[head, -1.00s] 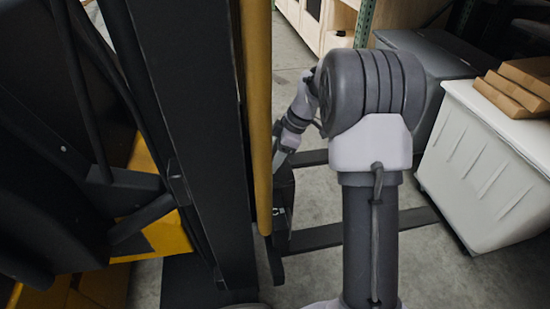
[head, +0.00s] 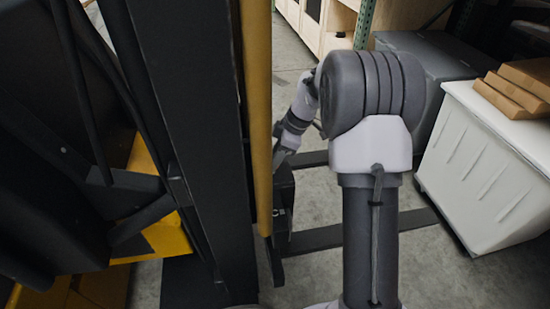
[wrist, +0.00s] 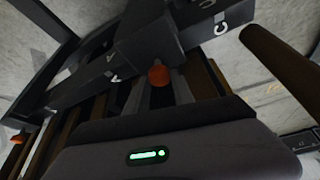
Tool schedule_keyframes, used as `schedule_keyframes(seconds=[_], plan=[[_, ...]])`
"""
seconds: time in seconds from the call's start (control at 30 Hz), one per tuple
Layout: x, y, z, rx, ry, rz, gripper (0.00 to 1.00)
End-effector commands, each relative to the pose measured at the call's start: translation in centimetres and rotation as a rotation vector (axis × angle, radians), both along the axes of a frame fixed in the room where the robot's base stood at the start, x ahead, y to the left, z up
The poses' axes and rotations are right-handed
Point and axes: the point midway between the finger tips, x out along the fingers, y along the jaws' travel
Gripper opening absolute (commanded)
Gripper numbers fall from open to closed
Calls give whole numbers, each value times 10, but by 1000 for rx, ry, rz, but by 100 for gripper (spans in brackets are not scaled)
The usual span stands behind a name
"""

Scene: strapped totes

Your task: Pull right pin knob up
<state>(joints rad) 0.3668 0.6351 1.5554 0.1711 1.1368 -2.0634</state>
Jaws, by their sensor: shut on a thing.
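In the wrist view an orange-red pin knob (wrist: 159,74) stands at the dark fork carriage bar, just beyond my gripper (wrist: 158,91). My gripper's fingers are shut on this knob. The wide grey gripper body with a green light fills the bottom of that view and hides part of the fingers. A second orange-red knob (wrist: 18,138) shows at the left edge, apart from my gripper. In the head view the dark carriage end (head: 283,195) shows beside the yellow post. The knobs and my fingertips are hidden there behind the mast and my arm.
The black mast (head: 185,130) and yellow post (head: 257,120) stand close left of my arm. Dark forks (head: 325,236) reach right, low over the floor. A white tote (head: 480,165) with brown boxes (head: 525,80) stands at the right. Grey floor is bare between.

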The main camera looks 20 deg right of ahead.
Motion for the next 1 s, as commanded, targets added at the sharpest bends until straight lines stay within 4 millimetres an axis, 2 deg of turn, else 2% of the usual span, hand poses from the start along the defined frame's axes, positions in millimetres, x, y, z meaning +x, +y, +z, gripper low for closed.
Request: schedule_keyframes(seconds=[0.67,0.9,1.0], plan=[[0,0,1,0,0,0,0],[0,-1,29,-1,-1,1,0],[0,-1,28,-2,-2,0,0]])
